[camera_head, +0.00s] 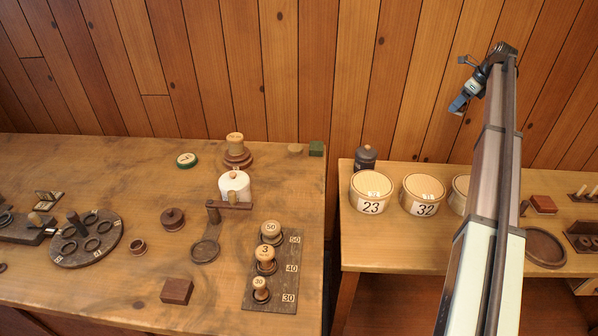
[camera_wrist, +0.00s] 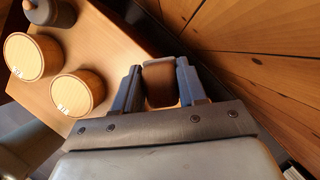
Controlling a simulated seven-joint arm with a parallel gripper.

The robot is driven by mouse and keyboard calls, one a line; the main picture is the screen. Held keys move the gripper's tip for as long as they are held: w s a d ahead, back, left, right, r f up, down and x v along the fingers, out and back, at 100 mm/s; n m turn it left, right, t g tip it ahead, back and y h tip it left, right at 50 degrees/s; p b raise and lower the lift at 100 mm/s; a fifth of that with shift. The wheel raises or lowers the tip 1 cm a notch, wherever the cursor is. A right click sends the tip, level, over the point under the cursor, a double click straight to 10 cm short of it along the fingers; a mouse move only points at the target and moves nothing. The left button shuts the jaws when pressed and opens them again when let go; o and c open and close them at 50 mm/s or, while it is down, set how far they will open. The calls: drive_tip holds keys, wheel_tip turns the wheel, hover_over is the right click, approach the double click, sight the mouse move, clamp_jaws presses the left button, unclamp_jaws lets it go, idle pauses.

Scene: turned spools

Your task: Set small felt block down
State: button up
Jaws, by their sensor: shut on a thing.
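My gripper (camera_wrist: 160,80) is shut on a small brown block (camera_wrist: 160,84), which I take to be the small felt block. The block sits between the two blue fingers, with its dull brown face towards the wrist camera. In the head view my gripper (camera_head: 460,104) is raised in front of the plank wall, above the right table (camera_head: 385,252) and its round tubs. The held block cannot be made out clearly in that view.
Round tubs marked 23 (camera_head: 371,192) and 32 (camera_head: 423,195) stand on the right table, with a dark jar (camera_head: 365,158) behind them. A reddish-brown block (camera_head: 543,204) and round dish (camera_head: 545,248) lie further right. A gap separates the left table (camera_head: 110,290), which holds numbered spools (camera_head: 271,232).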

drive_tip(key=w+a+n+g, duration=0.1)
drive_tip(key=w+a+n, duration=0.15)
drive_tip(key=a, duration=2.75)
drive_tip(key=s+a+n+g+y, duration=0.1)
drive_tip(key=s+a+n, duration=0.15)
drive_tip(key=a, duration=1.05)
drive_tip(key=s+a+n, duration=0.1)
drive_tip(key=s+a, duration=0.3)
drive_tip(key=a, duration=0.8)
drive_tip(key=n+g, duration=0.3)
drive_tip(key=n, duration=0.3)
hover_over(157, 196)
drive_tip(key=d, duration=0.1)
wheel_tip(157, 196, down, 4)
drive_tip(key=shift+w+d+f, duration=0.1)
drive_tip(key=shift+w+f, duration=0.05)
drive_tip(key=shift+f, duration=2.65)
drive_tip(key=shift+w+d+f, duration=0.1)
drive_tip(key=shift+w+f, duration=0.05)
drive_tip(key=shift+f, duration=2.6)
drive_tip(key=shift+f, duration=0.15)
